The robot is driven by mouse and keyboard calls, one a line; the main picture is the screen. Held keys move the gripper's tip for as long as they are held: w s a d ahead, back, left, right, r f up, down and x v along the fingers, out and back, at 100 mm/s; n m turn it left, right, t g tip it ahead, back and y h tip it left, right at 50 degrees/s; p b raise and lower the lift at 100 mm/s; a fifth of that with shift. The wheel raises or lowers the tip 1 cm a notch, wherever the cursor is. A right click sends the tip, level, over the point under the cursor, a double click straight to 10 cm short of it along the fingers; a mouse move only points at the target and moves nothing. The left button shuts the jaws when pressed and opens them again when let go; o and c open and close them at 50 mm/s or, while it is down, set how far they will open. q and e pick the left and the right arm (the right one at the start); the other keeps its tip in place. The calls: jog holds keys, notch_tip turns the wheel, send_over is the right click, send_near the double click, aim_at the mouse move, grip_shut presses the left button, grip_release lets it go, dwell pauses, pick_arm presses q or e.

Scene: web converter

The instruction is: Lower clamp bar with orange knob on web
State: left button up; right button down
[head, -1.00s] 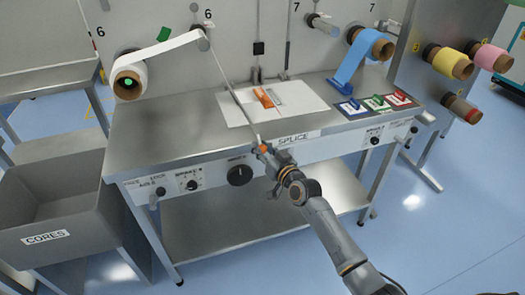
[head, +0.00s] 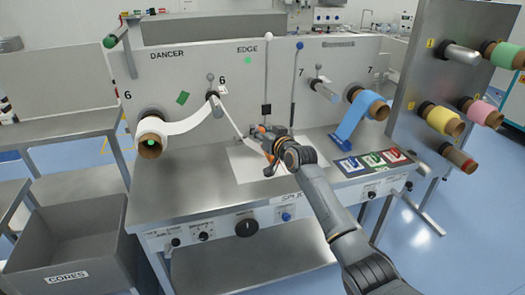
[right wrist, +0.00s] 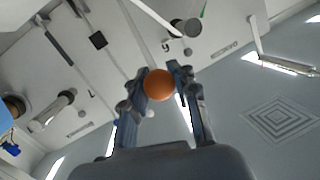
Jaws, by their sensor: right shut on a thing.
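My right gripper (head: 262,138) is shut on the orange knob (right wrist: 159,84), which sits between the fingertips in the right wrist view. In the head view the knob (head: 261,129) shows as a small orange spot at the fingertips. The gripper appears in front of the white splice plate (head: 240,167); I cannot tell its height above it. The white web (head: 180,124) runs from the roll at left to a roller (head: 215,106). A pale strip slopes from there towards the gripper; I cannot tell web from clamp bar. My left gripper is not in view.
A rod with a white knob (head: 269,42) and a rod with a blue knob (head: 299,45) stand against the back panel. A blue roll (head: 366,106) and coloured cards (head: 376,161) are at right. A grey cores bin (head: 68,245) stands at lower left.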

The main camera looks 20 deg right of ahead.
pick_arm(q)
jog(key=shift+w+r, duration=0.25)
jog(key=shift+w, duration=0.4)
pick_arm(e)
jog(key=w+r, duration=0.1)
jog(key=r, duration=0.1)
jog(key=w+r, duration=0.1)
jog(key=r, duration=0.1)
jog(key=shift+w, duration=0.4)
jog(key=c, duration=1)
grip_release()
jog(key=shift+s, duration=0.1)
jog(key=shift+c, duration=0.2)
jog(key=shift+f, duration=0.25)
jog(key=shift+s+d, duration=0.1)
jog(key=shift+s, duration=0.45)
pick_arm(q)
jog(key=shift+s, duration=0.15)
pick_arm(e)
jog(key=v, duration=1.1)
jog(key=shift+d, duration=0.15)
jog(key=shift+r, duration=0.1)
